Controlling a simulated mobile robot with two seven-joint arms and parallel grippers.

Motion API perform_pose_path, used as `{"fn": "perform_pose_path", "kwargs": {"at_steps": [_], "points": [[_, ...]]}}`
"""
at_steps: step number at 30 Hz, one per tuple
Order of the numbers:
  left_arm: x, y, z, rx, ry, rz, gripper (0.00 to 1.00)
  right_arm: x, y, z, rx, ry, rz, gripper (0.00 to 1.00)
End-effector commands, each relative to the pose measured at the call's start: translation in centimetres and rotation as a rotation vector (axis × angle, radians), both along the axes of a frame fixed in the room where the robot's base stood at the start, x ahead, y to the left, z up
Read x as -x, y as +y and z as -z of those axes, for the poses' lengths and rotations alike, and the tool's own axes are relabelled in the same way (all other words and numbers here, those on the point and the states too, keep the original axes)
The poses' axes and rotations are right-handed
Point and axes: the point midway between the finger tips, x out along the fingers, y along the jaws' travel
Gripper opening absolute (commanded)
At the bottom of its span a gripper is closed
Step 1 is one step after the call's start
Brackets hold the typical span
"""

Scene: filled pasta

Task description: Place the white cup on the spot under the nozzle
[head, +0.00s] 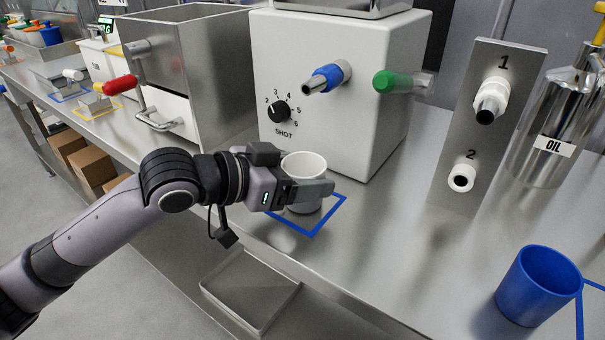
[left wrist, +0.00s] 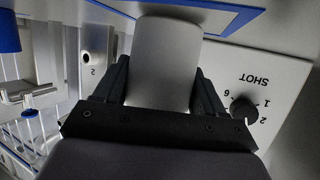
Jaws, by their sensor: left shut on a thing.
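The white cup (head: 304,168) is upright in my left gripper (head: 312,190), whose fingers are shut around its sides. In the left wrist view the cup (left wrist: 163,62) stands between the two fingers (left wrist: 163,90). The cup is over or on the blue-outlined spot (head: 316,232) on the steel counter; I cannot tell whether its base touches the counter. The blue-tipped nozzle (head: 326,79) sticks out of the white machine (head: 338,130) above and slightly right of the cup. My right gripper is not in view.
The SHOT dial (head: 279,111) is on the machine front, and a green-tipped part (head: 392,82) is on its right side. A blue cup (head: 537,285) stands at the front right. A steel panel (head: 477,130) with two white fittings and an oil can (head: 555,140) stand at the right.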

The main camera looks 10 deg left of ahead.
Motion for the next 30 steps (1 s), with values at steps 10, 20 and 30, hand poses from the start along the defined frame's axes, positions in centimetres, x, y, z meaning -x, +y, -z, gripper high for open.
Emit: {"fn": "perform_pose_path", "kwargs": {"at_steps": [10, 20, 30], "points": [[0.0, 0.0, 0.3, 0.000, 0.000, 0.000, 0.95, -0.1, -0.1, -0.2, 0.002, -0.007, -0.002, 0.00], [0.1, 0.1, -0.2, 0.000, -0.002, -0.001, 0.95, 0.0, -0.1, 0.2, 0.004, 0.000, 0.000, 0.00], [3.3, 3.5, -1.7, -0.004, -0.001, -0.004, 0.95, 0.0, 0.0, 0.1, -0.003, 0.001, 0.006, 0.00]]}}
